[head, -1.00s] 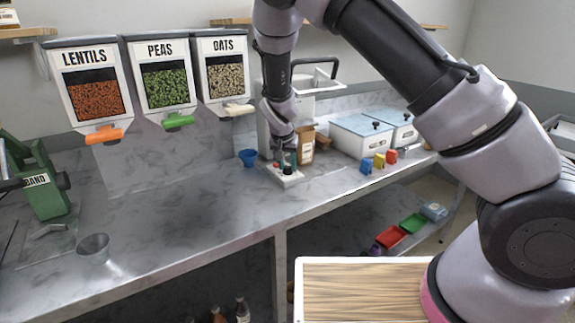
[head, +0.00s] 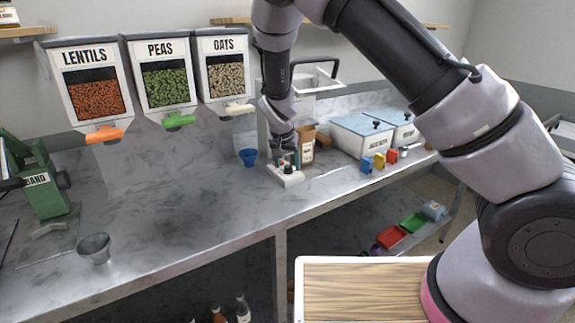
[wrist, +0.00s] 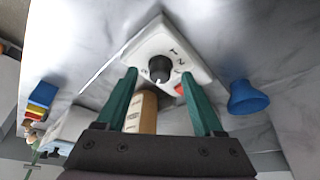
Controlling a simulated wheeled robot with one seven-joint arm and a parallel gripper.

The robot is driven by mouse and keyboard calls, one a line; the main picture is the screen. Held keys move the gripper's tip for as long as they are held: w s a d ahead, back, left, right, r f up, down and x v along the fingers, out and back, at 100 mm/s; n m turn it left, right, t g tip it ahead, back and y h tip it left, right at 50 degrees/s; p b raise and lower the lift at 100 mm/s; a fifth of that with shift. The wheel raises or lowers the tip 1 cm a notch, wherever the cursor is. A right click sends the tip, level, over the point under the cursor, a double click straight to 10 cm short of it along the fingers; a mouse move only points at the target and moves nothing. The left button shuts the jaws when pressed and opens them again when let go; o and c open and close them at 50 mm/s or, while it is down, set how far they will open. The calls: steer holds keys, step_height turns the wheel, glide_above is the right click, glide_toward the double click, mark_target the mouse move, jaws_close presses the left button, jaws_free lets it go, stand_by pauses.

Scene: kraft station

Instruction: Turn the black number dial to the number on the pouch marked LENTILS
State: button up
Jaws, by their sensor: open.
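The black number dial (wrist: 160,68) sits on a white base plate (head: 290,179) on the counter. Dark digits, among them 1 and 2, and a red spot show on the plate in the wrist view. My gripper (wrist: 160,76) is open, its green fingers on either side of the dial in that view; I cannot tell whether they touch it. A brown packet (head: 307,146) with a pale label stands just behind the dial; its print is too small to read. LENTILS is legible on a wall dispenser (head: 86,85); no pouch with that word is readable.
Dispensers of peas (head: 165,84) and oats (head: 225,78) hang beside it. A blue cup (head: 248,158) stands left of the dial. White bins (head: 361,137) and small coloured blocks (head: 379,161) are to the right. The counter's left middle is clear.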

steer(key=v, duration=1)
steer(key=shift+s+r, duration=0.1)
steer(key=s+d+r+m+y, duration=0.1)
steer(key=s+d+r+y, duration=0.15)
steer(key=d+r, duration=0.6)
steer(key=s+d+r+m+y, duration=0.15)
steer(key=s+d+r, duration=0.25)
steer(key=d+r, duration=0.5)
steer(key=s+d+r+t, duration=0.1)
steer(key=s+d+r, duration=0.1)
steer(key=s, duration=0.3)
steer(key=s+d+r+t, duration=0.1)
steer(key=s+d+r, duration=0.2)
steer(key=s+d, duration=0.2)
steer(key=s+d+r+n+t+h, duration=0.1)
steer(key=s+d+r, duration=0.2)
steer(key=s, duration=0.3)
steer(key=shift+s+d+r, duration=0.15)
steer(key=shift+s+d, duration=0.05)
steer(key=shift+d, duration=0.25)
